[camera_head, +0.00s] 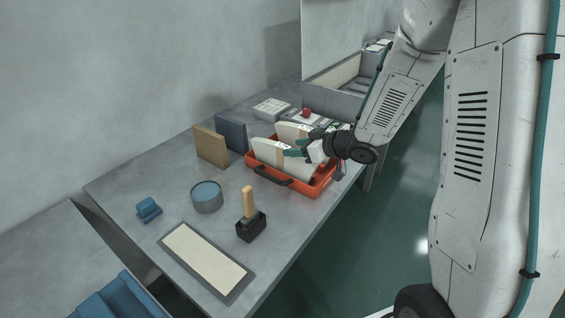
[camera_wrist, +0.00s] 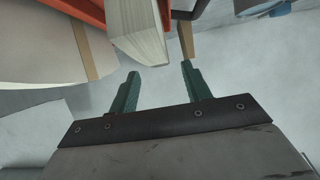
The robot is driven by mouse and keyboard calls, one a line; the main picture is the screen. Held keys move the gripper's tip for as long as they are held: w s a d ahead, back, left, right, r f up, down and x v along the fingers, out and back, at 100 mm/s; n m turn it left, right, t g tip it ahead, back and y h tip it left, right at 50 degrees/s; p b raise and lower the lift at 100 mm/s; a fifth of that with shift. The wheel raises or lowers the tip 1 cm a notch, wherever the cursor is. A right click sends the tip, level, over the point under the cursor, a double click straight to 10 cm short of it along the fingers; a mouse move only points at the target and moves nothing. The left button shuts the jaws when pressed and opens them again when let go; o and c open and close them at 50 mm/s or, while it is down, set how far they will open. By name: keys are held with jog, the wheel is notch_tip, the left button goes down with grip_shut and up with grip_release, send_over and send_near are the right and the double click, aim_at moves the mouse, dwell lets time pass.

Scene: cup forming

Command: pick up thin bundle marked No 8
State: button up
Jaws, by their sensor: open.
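Pale paper bundles stand on edge in an orange tray (camera_head: 318,190) on the table. The front bundle (camera_head: 268,152) has a tan band; another bundle (camera_head: 288,131) stands behind it. I cannot read a No 8 mark on either. My gripper (camera_head: 297,151) is open at the right side of the front bundle, its green fingers partly hiding the bundles. In the wrist view the open, empty fingers (camera_wrist: 160,72) point towards the layered edge of a pale bundle (camera_wrist: 138,32), which lies just beyond the fingertips. A wider bundle with a tan band (camera_wrist: 84,50) shows at left.
A tan board (camera_head: 211,147) and a dark blue board (camera_head: 231,134) stand left of the tray. A round tin (camera_head: 207,197), a wooden-handled black block (camera_head: 250,227), a blue block (camera_head: 148,210) and a flat framed panel (camera_head: 205,259) lie nearer. A grey bin (camera_head: 335,102) stands behind.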

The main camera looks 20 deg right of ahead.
aim_at(285, 147)
jog(key=x, duration=0.6)
jog(key=shift+r, duration=0.1)
grip_shut()
